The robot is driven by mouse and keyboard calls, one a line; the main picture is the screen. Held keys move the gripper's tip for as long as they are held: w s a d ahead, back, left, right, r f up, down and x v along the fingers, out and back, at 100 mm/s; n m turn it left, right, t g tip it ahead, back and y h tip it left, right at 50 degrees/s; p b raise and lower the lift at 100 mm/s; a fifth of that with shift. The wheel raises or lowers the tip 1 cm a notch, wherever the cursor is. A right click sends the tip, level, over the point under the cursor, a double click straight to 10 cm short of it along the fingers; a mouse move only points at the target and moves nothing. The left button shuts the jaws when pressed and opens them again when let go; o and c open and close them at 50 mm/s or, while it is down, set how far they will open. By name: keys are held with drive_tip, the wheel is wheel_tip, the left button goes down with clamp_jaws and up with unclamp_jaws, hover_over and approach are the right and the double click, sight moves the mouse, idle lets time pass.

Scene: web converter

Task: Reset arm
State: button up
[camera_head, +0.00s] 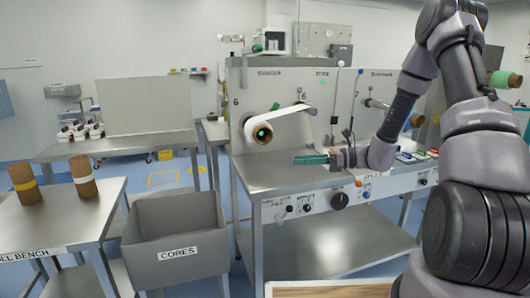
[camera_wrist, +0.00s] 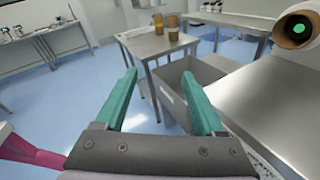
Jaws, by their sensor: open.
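My gripper (camera_head: 312,159) is at the end of my arm, above the front of the steel converter table (camera_head: 262,180) in the head view. Its teal fingers point left. In the wrist view my gripper (camera_wrist: 160,100) has two teal fingers spread wide apart, with nothing between them. My arm comes in from the right and is bent high at the elbow.
A core with white web (camera_head: 262,133) sits on the machine panel, left of my gripper. A grey CORES bin (camera_head: 175,240) stands left of the table. Two brown rolls (camera_head: 83,177) (camera_head: 24,184) stand on the roll bench (camera_head: 60,215). Blue floor is clear behind.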

drive_tip(key=s+d+r+n+t+h, duration=0.1)
drive_tip(key=s+d+r+n+h, duration=0.3)
drive_tip(key=s+r+n, duration=0.2)
drive_tip(key=s+d+r+n+t+h, duration=0.2)
drive_tip(key=s+d+r+n+h, duration=0.2)
drive_tip(key=s+r, duration=0.5)
drive_tip(key=s+d+r+n+t+h, duration=0.1)
drive_tip(key=s+d+r+n+h, duration=0.3)
drive_tip(key=s+r+n+h, duration=0.2)
wheel_tip(320, 180, up, 2)
drive_tip(key=s+n, duration=0.2)
drive_tip(key=shift+s+d+r+n+t, duration=0.15)
drive_tip(key=shift+s+d+n+t, duration=0.1)
drive_tip(key=shift+n+t, duration=0.05)
